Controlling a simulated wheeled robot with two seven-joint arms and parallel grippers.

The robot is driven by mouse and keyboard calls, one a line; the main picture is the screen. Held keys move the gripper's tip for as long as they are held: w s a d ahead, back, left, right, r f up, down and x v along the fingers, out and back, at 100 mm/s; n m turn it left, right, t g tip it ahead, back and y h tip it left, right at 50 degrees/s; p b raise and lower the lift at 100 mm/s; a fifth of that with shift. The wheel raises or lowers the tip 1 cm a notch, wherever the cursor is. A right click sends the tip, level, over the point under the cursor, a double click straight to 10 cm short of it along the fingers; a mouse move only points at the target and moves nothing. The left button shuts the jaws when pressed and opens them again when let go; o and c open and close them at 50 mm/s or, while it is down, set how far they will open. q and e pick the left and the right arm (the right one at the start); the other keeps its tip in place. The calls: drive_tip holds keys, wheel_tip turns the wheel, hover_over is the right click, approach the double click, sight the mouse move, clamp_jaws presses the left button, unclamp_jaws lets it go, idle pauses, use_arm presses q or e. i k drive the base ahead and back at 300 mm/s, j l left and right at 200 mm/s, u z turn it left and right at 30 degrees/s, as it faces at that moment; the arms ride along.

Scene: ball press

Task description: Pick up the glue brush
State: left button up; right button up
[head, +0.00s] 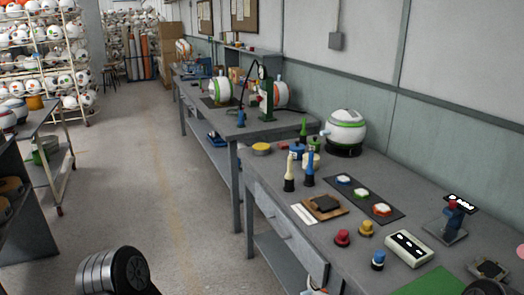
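I cannot make out the glue brush for certain. Several small upright tools stand on the near workbench (271,192). One has a dark base and a cream top (289,172). One beside it has a dark base and a blue top (309,168). A green-tipped one (303,130) stands farther back, close to small jars (297,150). Bristles are too small to tell on any of them. Neither of my grippers shows in the head view. A dark and silver rounded part of my own body shows at the bottom left.
A white and green ball (346,128) sits on a dark stand at the wall side. A dark strip (396,214) holds round coloured pieces. Red (342,237) and yellow (366,228) knobs, a white box (408,248) and a brown board (336,212) lie nearer. The aisle floor (150,180) is clear.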

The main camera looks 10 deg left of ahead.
sight(303, 133)
drive_tip(key=u, duration=1.15)
drive_tip(key=i, duration=1.6)
drive_tip(key=i+j, duration=0.1)
drive_tip(key=i, duration=1.15)
drive_tip(key=i+z, duration=0.15)
drive_tip(key=i, duration=0.35)
drive_tip(key=i+z, duration=0.15)
drive_tip(key=i, duration=0.4)
drive_tip(key=i+z, duration=0.2)
drive_tip(key=i, duration=0.3)
drive_tip(key=i+j+z, duration=0.15)
drive_tip(key=i, duration=0.35)
drive_tip(key=i+j+z, duration=0.15)
drive_tip(key=i, duration=0.35)
drive_tip(key=i+j+z, duration=0.2)
drive_tip(key=i, duration=0.3)
drive_tip(key=l+z, duration=0.1)
drive_tip(key=z, duration=3.7)
